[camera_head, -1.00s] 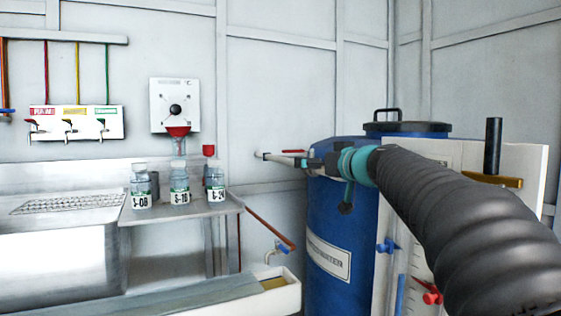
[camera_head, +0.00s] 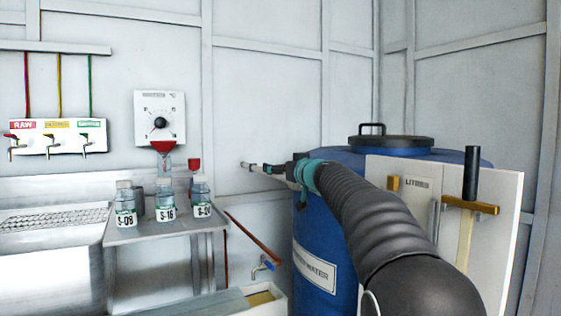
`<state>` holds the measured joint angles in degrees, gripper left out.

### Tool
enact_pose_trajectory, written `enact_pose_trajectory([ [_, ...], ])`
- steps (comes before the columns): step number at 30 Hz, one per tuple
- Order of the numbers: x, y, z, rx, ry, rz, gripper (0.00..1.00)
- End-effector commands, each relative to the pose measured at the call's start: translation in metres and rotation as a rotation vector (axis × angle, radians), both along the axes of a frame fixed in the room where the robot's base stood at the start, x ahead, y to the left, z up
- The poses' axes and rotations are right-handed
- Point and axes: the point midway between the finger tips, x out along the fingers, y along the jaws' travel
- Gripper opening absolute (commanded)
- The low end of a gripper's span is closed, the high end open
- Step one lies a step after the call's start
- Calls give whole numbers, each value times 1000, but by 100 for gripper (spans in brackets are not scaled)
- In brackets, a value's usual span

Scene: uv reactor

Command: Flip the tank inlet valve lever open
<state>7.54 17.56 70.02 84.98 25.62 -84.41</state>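The blue tank (camera_head: 313,240) with a black lid and a white label stands right of centre. A thin pale inlet pipe (camera_head: 246,164) comes from the wall at the tank's upper left. My gripper (camera_head: 272,169) is at the end of the black ribbed arm, past its teal ring, level with this pipe and overlapping it in the picture. I cannot tell whether it touches. The red inlet lever does not show; my gripper or arm may hide it. The fingers are too small to tell open from shut.
A board (camera_head: 503,235) with a brass fitting and black upright handle (camera_head: 471,172) stands right of my arm. Bottles (camera_head: 165,196) stand on the steel bench (camera_head: 150,235). Wall space above the pipe is clear.

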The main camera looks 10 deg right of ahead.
Motion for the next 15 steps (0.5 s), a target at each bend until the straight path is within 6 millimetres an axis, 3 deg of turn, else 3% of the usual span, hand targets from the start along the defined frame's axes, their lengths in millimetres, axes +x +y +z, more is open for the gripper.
enact_pose_trajectory([
  [5, 11, 4, 1, 0, 0, 0, 100],
  [14, 12, 4, -1, 0, 0, 0, 100],
  [15, 12, 4, -1, 0, 0, 0, 92],
])
